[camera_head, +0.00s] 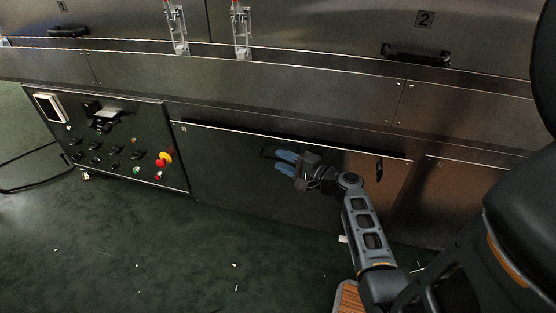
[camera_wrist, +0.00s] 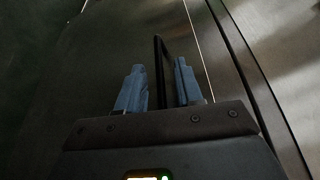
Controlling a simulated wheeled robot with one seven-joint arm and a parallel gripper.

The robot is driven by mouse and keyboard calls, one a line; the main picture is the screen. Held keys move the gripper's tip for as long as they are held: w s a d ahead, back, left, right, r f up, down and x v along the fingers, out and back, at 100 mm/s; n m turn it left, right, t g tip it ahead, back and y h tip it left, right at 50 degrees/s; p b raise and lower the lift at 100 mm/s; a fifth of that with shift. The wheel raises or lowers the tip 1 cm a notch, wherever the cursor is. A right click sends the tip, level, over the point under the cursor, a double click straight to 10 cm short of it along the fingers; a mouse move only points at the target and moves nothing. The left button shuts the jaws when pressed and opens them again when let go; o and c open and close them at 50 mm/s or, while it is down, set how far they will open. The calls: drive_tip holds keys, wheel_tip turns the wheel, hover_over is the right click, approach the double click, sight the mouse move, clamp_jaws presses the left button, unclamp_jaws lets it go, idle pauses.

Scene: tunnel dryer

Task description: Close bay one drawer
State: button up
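A wide dark metal front panel (camera_head: 225,180), which seems to be the drawer, sits low on the dryer. A bright edge with a dark line runs along its top. I cannot tell how far it stands out. My gripper (camera_head: 281,161) is at this panel, near its thin dark handle (camera_head: 267,152). In the wrist view, my gripper (camera_wrist: 160,88) has its two blue fingers apart, with the black handle bar (camera_wrist: 160,65) running between them. The fingers hide part of the handle in the head view.
A control panel (camera_head: 112,140) with knobs and a red-yellow stop button (camera_head: 164,159) is at left. Two clear-and-red latches (camera_head: 241,30) stand above. An upper panel marked 2 (camera_head: 424,19) has a black handle (camera_head: 415,54). The green floor (camera_head: 200,255) in front is mostly clear.

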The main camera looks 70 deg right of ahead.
drive_tip(key=shift+x, duration=1.2)
clamp_jaws()
